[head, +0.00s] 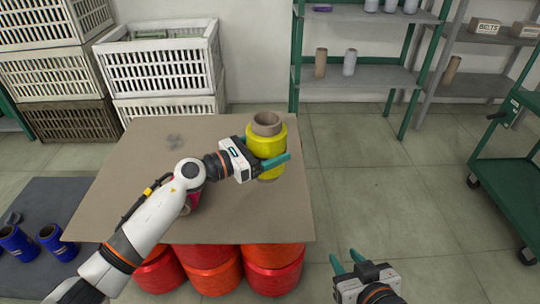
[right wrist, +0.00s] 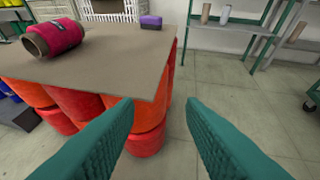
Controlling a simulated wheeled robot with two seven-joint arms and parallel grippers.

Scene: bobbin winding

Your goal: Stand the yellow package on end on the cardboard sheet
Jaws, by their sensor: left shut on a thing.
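The yellow package (head: 262,143) is a yellow-wound bobbin on a brown tube, at the right part of the cardboard sheet (head: 135,190) in the head view. It is upright, one tube end up and the other down. My left gripper (head: 274,160) is shut on its side, with a teal finger across its lower front. I cannot tell whether its bottom end touches the sheet. My right gripper (head: 347,261) is open and empty, off the sheet's front right corner. The sheet also shows in the right wrist view (right wrist: 110,62), where the yellow package is not seen.
A pink bobbin (right wrist: 54,38) lies on its side on the sheet, mostly hidden by my left arm in the head view. Red bobbins (head: 210,268) support the sheet. Crates (head: 160,65) stand behind, shelves (head: 360,75) at the back, a green cart (head: 510,150) at right.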

